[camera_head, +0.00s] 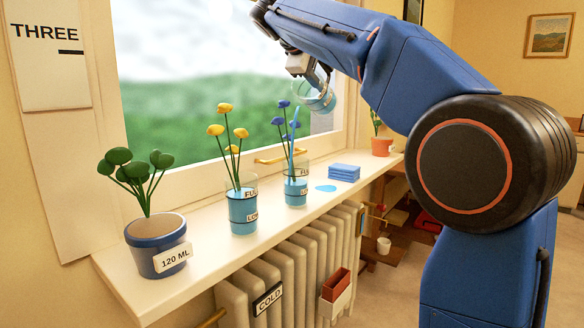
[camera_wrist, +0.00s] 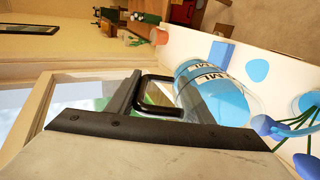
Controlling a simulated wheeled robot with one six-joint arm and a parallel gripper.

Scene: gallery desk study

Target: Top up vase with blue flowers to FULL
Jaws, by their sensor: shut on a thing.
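The clear glass vase with blue flowers (camera_head: 296,188) stands upright on the windowsill, with FULL and LOW labels. Its blue water stands above LOW and seems a little below FULL; the exact level is hard to read. My gripper (camera_head: 322,76) is shut on the handle of a clear measuring jug (camera_head: 316,100), high above and slightly right of the vase. The jug is tilted, and a thin blue stream (camera_head: 293,130) falls from it into the vase. In the wrist view, the jug (camera_wrist: 212,92) holds blue water and hides part of the scene; its handle is between my fingers (camera_wrist: 150,97).
A similar vase with yellow flowers (camera_head: 243,212) stands to the left, then a blue pot (camera_head: 158,246) labelled 120 ML. A blue puddle (camera_head: 326,188) and a stack of blue cloths (camera_head: 344,171) lie to the right. A terracotta pot (camera_head: 381,147) is farther back. A radiator (camera_head: 290,265) is below.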

